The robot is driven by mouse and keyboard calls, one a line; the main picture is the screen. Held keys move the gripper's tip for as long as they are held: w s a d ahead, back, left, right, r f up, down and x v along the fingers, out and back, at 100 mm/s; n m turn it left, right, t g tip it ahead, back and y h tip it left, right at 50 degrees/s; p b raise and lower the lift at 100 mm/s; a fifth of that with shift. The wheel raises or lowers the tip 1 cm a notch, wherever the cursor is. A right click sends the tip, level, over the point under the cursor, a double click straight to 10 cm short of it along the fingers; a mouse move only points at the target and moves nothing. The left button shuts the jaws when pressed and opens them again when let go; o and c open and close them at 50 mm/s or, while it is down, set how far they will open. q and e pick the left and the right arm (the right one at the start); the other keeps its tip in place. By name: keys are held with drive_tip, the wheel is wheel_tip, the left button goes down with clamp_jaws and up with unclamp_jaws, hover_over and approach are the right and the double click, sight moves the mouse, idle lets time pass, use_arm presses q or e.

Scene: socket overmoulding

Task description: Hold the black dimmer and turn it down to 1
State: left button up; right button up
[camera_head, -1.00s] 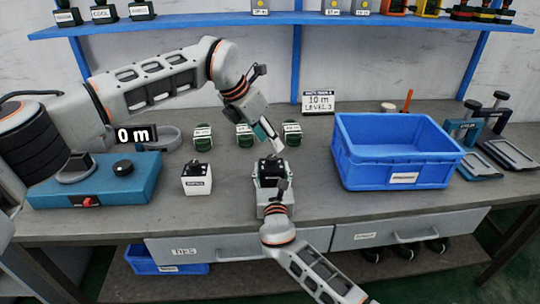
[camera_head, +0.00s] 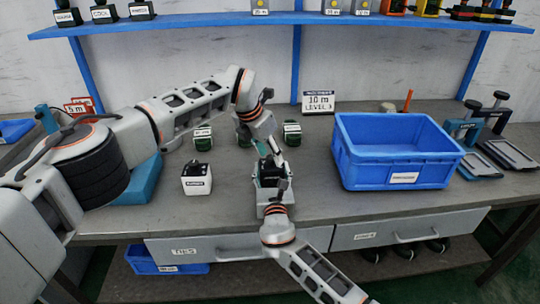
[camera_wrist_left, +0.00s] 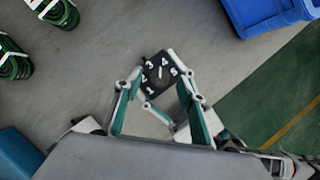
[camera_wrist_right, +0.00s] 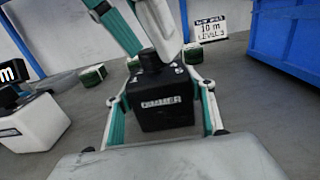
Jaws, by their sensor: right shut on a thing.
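The black dimmer (camera_head: 266,172) is a small black box near the front middle of the bench. My right gripper (camera_wrist_right: 165,110) is shut on its sides, with the label plate facing the right wrist camera. The dimmer's top (camera_wrist_left: 159,73) shows white numbers 1 to 5 around a dial in the left wrist view. A white mark on the dial seems to tilt up toward 4. My left gripper (camera_wrist_left: 162,85) comes from above, its fingers apart on either side of the dial, close to it. I cannot tell whether they touch the knob.
A white box with a black top (camera_head: 197,180) stands left of the dimmer. Green coils (camera_head: 292,133) lie behind. A blue crate (camera_head: 403,178) stands to the right. A sign (camera_head: 318,103) reads 10 m, LEVEL 3. My left arm partly hides a teal box (camera_head: 143,185).

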use_arm(q)
drive_tip(key=shift+w+d+f, duration=0.1)
drive_tip(key=shift+d+f, duration=0.05)
drive_tip(key=shift+f, duration=0.3)
drive_tip(key=c, duration=1.1)
drive_tip(key=shift+c, duration=0.2)
drive_tip(key=shift+n, duration=0.3)
drive_tip(key=shift+d+n+t+y, duration=0.1)
drive_tip(key=shift+n+t+y, duration=0.3)
drive_tip(key=shift+n, duration=0.8)
drive_tip(key=shift+d+n+t+y, duration=0.15)
drive_tip(key=shift+n+y, duration=0.25)
drive_tip(key=shift+n, duration=0.75)
drive_tip(key=shift+a+n+t+y, duration=0.1)
drive_tip(key=shift+n+t+y, duration=0.25)
drive_tip(key=shift+n, duration=0.8)
